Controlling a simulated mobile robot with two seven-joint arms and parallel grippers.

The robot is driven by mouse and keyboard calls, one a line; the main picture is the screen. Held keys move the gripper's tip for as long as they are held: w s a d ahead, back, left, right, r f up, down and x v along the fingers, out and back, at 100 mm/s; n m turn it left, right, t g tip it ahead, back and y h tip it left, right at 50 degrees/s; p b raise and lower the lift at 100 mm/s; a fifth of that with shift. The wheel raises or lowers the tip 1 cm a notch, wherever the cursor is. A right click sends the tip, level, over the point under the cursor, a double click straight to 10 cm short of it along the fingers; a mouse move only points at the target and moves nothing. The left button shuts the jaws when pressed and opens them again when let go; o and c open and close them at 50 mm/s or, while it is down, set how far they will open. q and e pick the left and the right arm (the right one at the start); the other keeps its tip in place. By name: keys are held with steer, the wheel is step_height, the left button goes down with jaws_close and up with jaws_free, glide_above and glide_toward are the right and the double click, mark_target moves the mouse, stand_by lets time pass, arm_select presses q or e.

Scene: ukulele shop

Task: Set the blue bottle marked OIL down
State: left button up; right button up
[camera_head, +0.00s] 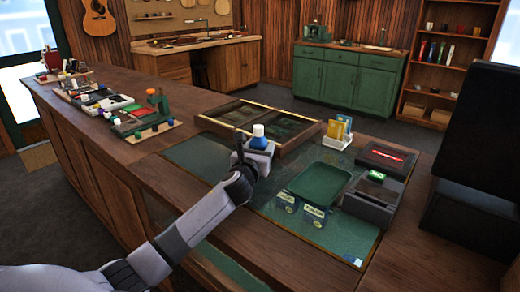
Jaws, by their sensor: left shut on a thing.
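The small blue bottle with a white cap (258,142) is upright in my left gripper (249,152). The gripper's dark fingers are around the bottle's lower part, over the green counter mat (205,158). The lettering on the bottle is too small to read. I cannot tell whether the bottle touches anything beneath it. My right gripper is not in view.
A wooden-framed tray (300,140) lies just behind the bottle. To the right are a green tray (320,185), a white card holder (338,140) and a dark card terminal (372,195). Several small items crowd the counter's left part. Bare wood (190,125) lies left of the framed tray.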

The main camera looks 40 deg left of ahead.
arm_select(q)
steer(key=o, duration=1.1)
steer(key=shift+o, duration=0.2)
steer(key=shift+r, duration=0.1)
steer(key=shift+s, duration=0.25)
steer(key=v, duration=1.1)
steer(key=shift+s+d, duration=0.2)
steer(key=shift+s, duration=0.05)
